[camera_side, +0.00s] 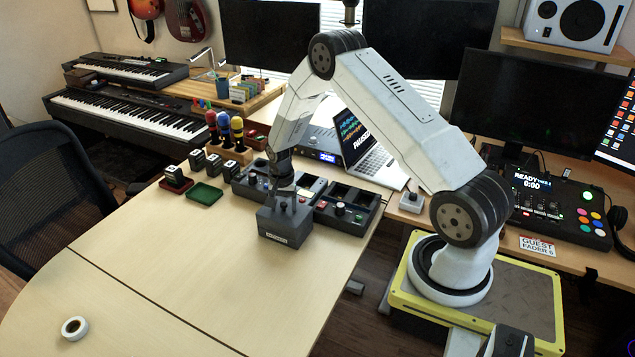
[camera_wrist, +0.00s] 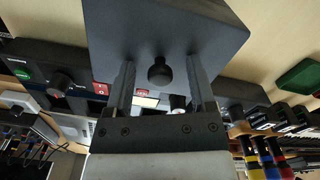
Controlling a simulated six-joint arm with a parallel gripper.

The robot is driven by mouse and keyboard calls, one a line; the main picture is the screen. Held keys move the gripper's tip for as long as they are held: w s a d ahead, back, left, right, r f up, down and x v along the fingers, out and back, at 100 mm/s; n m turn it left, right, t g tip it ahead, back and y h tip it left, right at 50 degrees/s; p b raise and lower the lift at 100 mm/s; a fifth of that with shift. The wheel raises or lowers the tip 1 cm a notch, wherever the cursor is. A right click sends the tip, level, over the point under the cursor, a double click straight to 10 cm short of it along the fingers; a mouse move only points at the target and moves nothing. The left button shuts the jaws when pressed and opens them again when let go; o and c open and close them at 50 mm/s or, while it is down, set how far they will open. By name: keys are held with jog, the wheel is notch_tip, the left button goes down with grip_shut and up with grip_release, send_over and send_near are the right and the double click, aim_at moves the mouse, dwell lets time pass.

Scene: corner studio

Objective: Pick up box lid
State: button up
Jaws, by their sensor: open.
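A dark grey box (camera_side: 286,227) with a small pale label on its front stands on the light wooden table, near the control panels. Its lid (camera_wrist: 205,30) fills the upper middle of the wrist view and has a round black knob (camera_wrist: 160,72). My gripper (camera_side: 285,190) is pointed down just over the lid in the side view. In the wrist view my gripper (camera_wrist: 161,64) is open, with one finger on each side of the knob and gaps between. The side view is too small to tell how the fingertips stand in height against the knob.
Control panels (camera_side: 347,207) with knobs and buttons stand close behind the box. Small dark blocks (camera_side: 197,162), a green tray (camera_side: 204,194) and coloured-top bottles (camera_side: 224,124) are to the left. A tape roll (camera_side: 75,327) lies at the front left.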

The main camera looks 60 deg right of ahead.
dwell(0.4)
grip_shut()
jog(key=shift+r, duration=0.1)
jog(key=shift+r, duration=0.85)
jog(key=s+a+r, duration=0.4)
jog(key=s+r, duration=0.7)
jog(key=s, duration=0.2)
jog(key=shift+a, duration=0.4)
